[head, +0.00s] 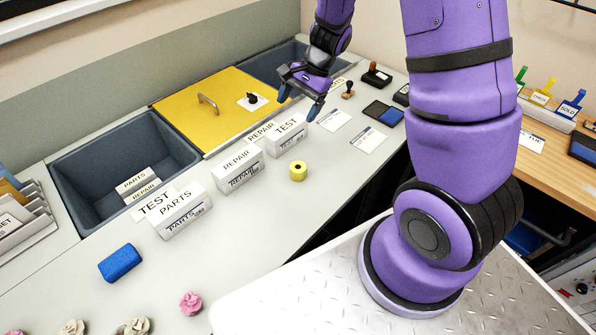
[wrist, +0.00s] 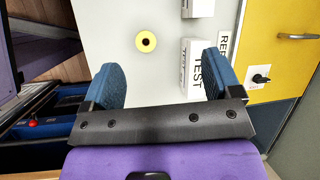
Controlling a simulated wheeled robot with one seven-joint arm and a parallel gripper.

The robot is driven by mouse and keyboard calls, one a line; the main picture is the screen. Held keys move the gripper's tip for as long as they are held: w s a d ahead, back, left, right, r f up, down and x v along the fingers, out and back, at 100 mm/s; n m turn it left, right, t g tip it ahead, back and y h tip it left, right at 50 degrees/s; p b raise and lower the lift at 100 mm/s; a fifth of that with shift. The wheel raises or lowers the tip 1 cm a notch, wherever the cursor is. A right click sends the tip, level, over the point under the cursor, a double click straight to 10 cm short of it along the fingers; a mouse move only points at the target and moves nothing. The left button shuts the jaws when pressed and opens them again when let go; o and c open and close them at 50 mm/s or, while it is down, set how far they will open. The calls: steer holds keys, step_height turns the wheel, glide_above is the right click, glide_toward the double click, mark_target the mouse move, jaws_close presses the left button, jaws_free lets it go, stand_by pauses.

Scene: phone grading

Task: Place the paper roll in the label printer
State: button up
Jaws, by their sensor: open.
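A small yellow roll with a dark hole in its middle, seemingly the paper roll (head: 298,171), stands on the grey counter near its front edge, right of the white boxes. It also shows in the wrist view (wrist: 140,49), beyond the fingers and left of the middle. My gripper (head: 299,102) is open and empty, its blue fingers above the counter behind the roll, near the yellow lid. I cannot make out the label printer for certain in either view.
White boxes marked TEST, REPAIR (head: 238,170) and PARTS (head: 180,213) stand in a row. Behind them are a blue-grey bin (head: 75,165) and a yellow lid (head: 190,105) with a handle. A blue sponge (head: 120,262), stamps and cards lie around. The counter around the roll is clear.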

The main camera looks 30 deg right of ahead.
mark_target(298, 167)
steer(key=shift+f+m+g+h, duration=0.15)
steer(key=shift+f+m, duration=0.55)
steer(key=shift+f, duration=3.3)
steer(key=shift+f+m+g+h, duration=0.1)
steer(key=shift+f+m, duration=0.6)
steer(key=shift+f, duration=3.35)
steer(key=shift+f+m+g+h, duration=0.15)
steer(key=shift+f+m, duration=0.55)
steer(key=shift+f, duration=3.3)
steer(key=c, duration=1.1)
steer(key=shift+r, duration=0.15)
